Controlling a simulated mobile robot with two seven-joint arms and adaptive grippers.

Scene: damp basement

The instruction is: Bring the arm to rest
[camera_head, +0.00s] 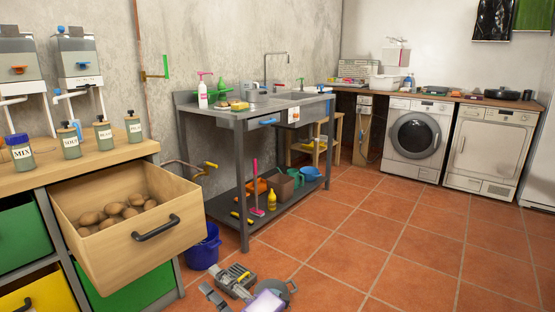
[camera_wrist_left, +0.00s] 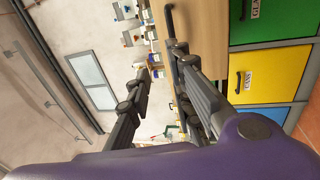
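My left gripper (camera_head: 211,279) is low over the floor at the bottom of the head view, in front of the open drawer and apart from it. In the left wrist view its two fingers (camera_wrist_left: 159,62) are spread with nothing held between them. The wooden drawer (camera_head: 108,247) is pulled out, holds several potatoes (camera_head: 115,211) and has a dark handle (camera_head: 156,228). The handle also shows in the left wrist view (camera_wrist_left: 169,18), just beyond one fingertip. My right gripper is in neither view.
Jars (camera_head: 69,140) and dispensers stand on the counter (camera_head: 92,158) above the drawer. A blue bucket (camera_head: 203,249) stands between the drawer unit and the metal sink table (camera_head: 240,117). A washing machine (camera_head: 415,139) and dryer (camera_head: 489,148) line the back. The tiled floor at right is clear.

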